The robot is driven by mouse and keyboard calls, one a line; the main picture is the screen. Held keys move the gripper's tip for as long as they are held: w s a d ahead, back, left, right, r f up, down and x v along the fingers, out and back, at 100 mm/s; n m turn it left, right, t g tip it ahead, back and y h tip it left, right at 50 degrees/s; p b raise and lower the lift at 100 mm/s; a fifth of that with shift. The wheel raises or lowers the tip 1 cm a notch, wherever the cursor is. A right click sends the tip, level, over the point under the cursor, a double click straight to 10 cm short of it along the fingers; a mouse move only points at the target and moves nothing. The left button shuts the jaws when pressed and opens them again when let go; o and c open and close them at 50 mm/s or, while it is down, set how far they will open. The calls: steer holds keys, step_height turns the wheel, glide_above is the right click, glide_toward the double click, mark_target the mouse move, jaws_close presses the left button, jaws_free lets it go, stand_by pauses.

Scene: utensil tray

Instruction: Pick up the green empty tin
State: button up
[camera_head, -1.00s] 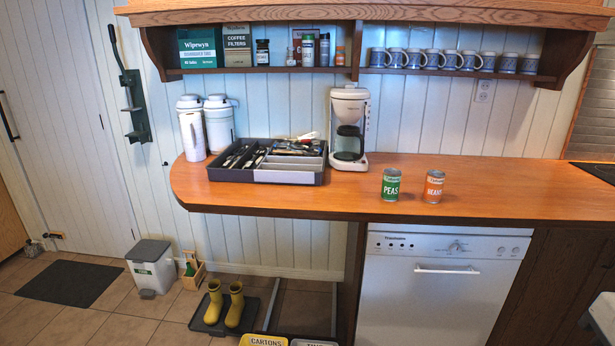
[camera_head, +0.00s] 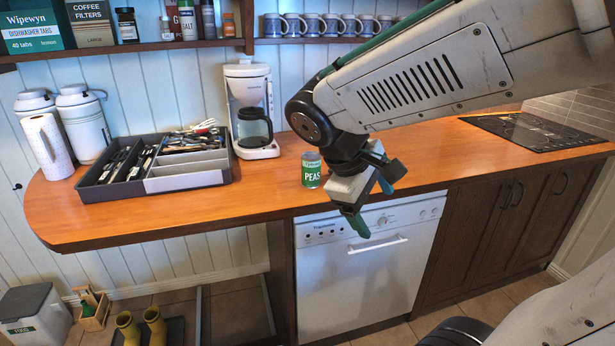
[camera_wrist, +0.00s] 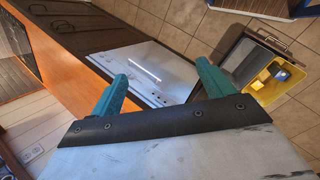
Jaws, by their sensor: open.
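The green tin (camera_head: 311,172), labelled PEAS, stands upright on the wooden counter, near its front edge, in the head view. My gripper (camera_head: 372,206) hangs just right of the tin and in front of the counter edge, apart from the tin. Its green fingers point down. In the wrist view my gripper (camera_wrist: 161,72) is open with nothing between its fingers. The tin does not show in the wrist view.
The coffee maker (camera_head: 248,110) stands behind and left of the tin, with the utensil tray (camera_head: 188,180) further left. The dishwasher (camera_head: 350,270) is below the counter. A shelf (camera_head: 130,50) runs above. The orange tin seen earlier is not visible now.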

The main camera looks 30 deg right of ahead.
steer(key=w+d+n+h, duration=0.4)
steer(key=w+d, duration=0.1)
steer(key=w, duration=0.2)
steer(key=n+t+h, duration=0.6)
steer(key=n+t, duration=0.4)
steer(key=n, duration=0.6)
glide_toward(316, 153)
steer(key=shift+w+d+f, duration=0.1)
steer(key=shift+w+f, duration=0.2)
steer(key=shift+f, duration=0.15)
steer(key=shift+x, duration=0.85)
steer(key=x, duration=0.6)
steer(key=shift+r, duration=0.15)
steer(key=c, duration=1.3)
steer(key=shift+r, duration=0.1)
